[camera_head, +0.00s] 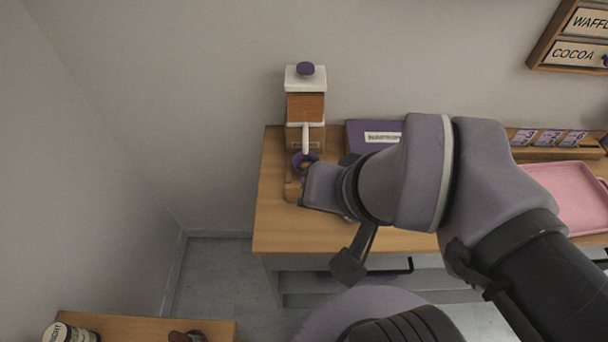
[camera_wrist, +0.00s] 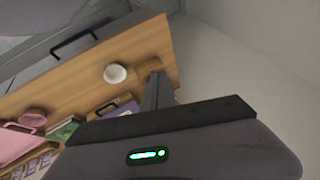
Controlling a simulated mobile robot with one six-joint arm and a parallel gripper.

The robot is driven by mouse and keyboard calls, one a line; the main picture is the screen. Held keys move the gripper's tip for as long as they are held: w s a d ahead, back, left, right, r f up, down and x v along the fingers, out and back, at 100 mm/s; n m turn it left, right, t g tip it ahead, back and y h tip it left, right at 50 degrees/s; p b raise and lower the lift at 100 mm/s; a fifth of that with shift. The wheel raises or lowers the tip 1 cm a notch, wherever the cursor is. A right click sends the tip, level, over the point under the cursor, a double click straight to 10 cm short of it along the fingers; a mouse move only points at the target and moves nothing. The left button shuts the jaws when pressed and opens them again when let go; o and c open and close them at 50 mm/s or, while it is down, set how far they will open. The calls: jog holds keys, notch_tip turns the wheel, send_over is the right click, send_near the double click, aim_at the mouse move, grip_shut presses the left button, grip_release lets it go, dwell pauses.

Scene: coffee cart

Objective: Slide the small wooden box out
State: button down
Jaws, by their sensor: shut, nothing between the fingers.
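A small wooden box (camera_head: 293,191) is at the left end of the wooden counter, in front of a white and wooden machine (camera_head: 305,106) with a purple knob. In the wrist view a small wooden piece (camera_wrist: 150,65), apparently the same box, shows just beyond my fingertips. My gripper (camera_wrist: 154,78) is shut and empty, its fingers pointing at that piece. I cannot tell whether they touch it. In the head view my wrist covers the fingers and part of the box's right side.
A purple cup (camera_head: 306,160) sits close behind the box. A purple case (camera_head: 372,136) and a pink tray (camera_head: 565,195) are farther right on the counter. A round white dish (camera_wrist: 115,74) shows in the wrist view. The counter's left edge is close to the box.

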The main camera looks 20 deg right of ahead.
jog(key=c, duration=1.9)
grip_release()
jog(key=shift+r, duration=0.1)
jog(key=shift+c, duration=0.2)
jog(key=o, duration=0.7)
jog(key=w+r+n, duration=0.1)
jog(key=w+r+n+g+p, duration=0.1)
jog(key=w, duration=0.1)
jog(key=w+n+p, duration=0.1)
jog(key=shift+w+d+r+g, duration=0.35)
jog(key=shift+w+r+g, duration=0.05)
jog(key=w+d+f+n+g+h+p, duration=0.1)
jog(key=w+f+n+g, duration=0.1)
jog(key=w+n, duration=0.3)
jog(key=w+d+f+n+g+h+p, duration=0.1)
jog(key=w+n+g, duration=0.1)
jog(key=w, duration=0.6)
notch_tip(320, 180, down, 18)
jog(key=b, duration=0.7)
jog(key=shift+a, duration=0.1)
jog(key=shift+r, duration=0.1)
grip_shut()
